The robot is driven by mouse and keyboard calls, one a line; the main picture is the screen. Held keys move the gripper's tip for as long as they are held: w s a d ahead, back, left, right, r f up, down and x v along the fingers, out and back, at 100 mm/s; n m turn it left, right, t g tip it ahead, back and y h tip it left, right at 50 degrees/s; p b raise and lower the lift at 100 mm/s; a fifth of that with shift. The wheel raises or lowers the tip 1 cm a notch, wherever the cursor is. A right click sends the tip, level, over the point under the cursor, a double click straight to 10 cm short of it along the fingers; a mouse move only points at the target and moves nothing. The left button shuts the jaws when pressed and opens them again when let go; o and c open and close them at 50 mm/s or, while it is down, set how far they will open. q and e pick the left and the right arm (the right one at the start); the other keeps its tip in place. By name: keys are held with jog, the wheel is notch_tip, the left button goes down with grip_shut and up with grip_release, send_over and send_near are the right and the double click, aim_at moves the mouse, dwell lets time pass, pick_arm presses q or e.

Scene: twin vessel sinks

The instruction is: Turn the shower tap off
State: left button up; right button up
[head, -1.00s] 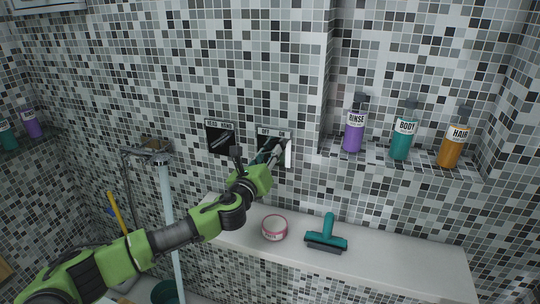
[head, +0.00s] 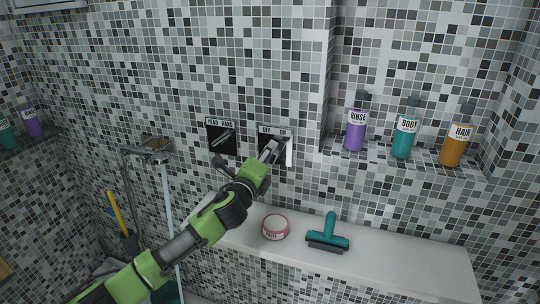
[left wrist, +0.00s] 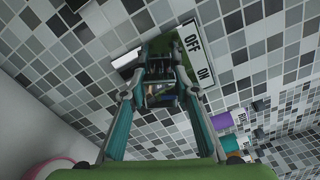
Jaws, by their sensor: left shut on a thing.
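The shower tap's dark square plate (head: 264,149) is on the tiled wall, with a white label above it. In the left wrist view the label (left wrist: 201,54) reads OFF and ON. My left gripper (head: 277,147) is at this plate, its fingers shut on the tap handle, which they mostly hide. In the left wrist view the fingers (left wrist: 160,72) converge in front of the plate. A pale block (left wrist: 127,61) shows beside them; it appears as a pale upright strip (head: 289,152) in the head view. The handle's exact angle is unclear. My right gripper is out of view.
A second dark plate with a silver lever (head: 222,137) is to the left. A pink-and-white tub (head: 275,227) and a teal squeegee (head: 328,235) lie on the white ledge (head: 400,270) below. Purple (head: 355,125), teal (head: 405,130) and orange bottles (head: 457,138) stand in the niche.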

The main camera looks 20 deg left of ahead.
pick_arm(q)
jog(key=shift+f+n, duration=0.1)
jog(key=shift+n, duration=2.2)
jog(key=o, duration=1.1)
jog(key=shift+s+a, duration=0.1)
jog(key=shift+s, duration=5.85)
